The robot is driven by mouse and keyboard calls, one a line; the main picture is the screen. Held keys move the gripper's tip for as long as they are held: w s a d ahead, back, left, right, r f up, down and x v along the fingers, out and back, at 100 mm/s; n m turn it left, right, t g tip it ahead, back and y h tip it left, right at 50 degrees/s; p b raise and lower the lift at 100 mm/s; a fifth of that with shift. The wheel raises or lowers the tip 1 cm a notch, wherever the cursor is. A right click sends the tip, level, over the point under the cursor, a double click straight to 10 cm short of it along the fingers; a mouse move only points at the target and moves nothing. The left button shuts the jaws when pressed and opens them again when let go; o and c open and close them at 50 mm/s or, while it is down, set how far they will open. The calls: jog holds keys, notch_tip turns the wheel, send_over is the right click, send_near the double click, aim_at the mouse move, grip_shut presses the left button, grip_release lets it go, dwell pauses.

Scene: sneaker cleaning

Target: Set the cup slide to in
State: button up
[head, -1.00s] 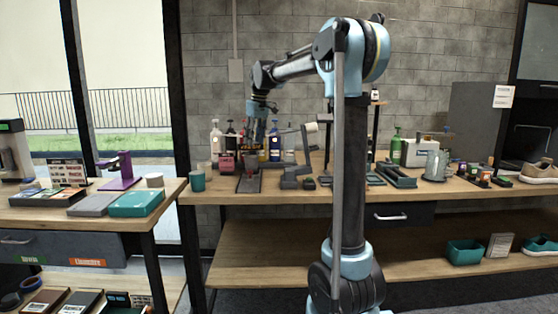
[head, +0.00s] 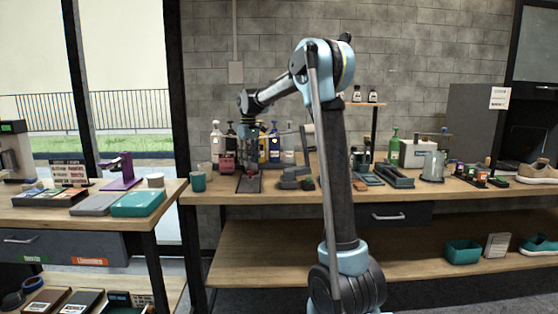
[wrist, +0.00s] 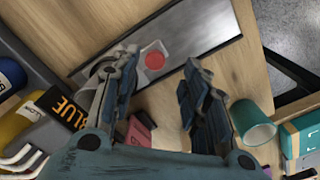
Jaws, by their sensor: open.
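The cup slide is a long grey metal track (wrist: 200,35) on the wooden bench, and its near end (head: 249,185) shows in the head view. A small pale carriage with a red round disc (wrist: 154,60) sits on the track in the wrist view. My gripper (wrist: 165,75) is open, with its fingers spread at the near side of the track. The left finger is beside a grey rounded part (wrist: 104,68), and I cannot tell whether they touch. The red disc shows between and beyond the fingers. In the head view my gripper (head: 250,167) hides the track's back part.
A teal cup (head: 198,181) stands left of the track. A pink block (wrist: 139,130) and a box marked BLUE (wrist: 68,108) are close to the fingers. Bottles (head: 274,145) stand behind. A dark grey device (head: 295,178) is right of the track.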

aim_at(250, 172)
notch_tip(250, 172, down, 5)
jog(key=shift+f, duration=0.2)
jog(key=s, duration=1.2)
jog(key=shift+s+a+r, duration=0.15)
jog(key=shift+a, duration=0.1)
notch_tip(250, 172, up, 17)
jog(key=s+d+f+m, duration=0.2)
jog(key=s+d+f, duration=0.4)
jog(key=s+d, duration=0.4)
jog(key=shift+s+d+m+t, duration=0.15)
jog(key=shift+d+m+t, duration=0.25)
jog(key=shift+d, duration=0.6)
jog(key=shift+o, duration=0.2)
jog(key=w+a+r+n, duration=0.3)
jog(key=w+a+r, duration=0.3)
jog(key=w+a, duration=0.5)
jog(key=shift+g, duration=0.4)
jog(key=f, duration=1.1)
jog(key=a+f, duration=0.1)
jog(key=f, duration=0.5)
jog(key=shift+s, duration=0.4)
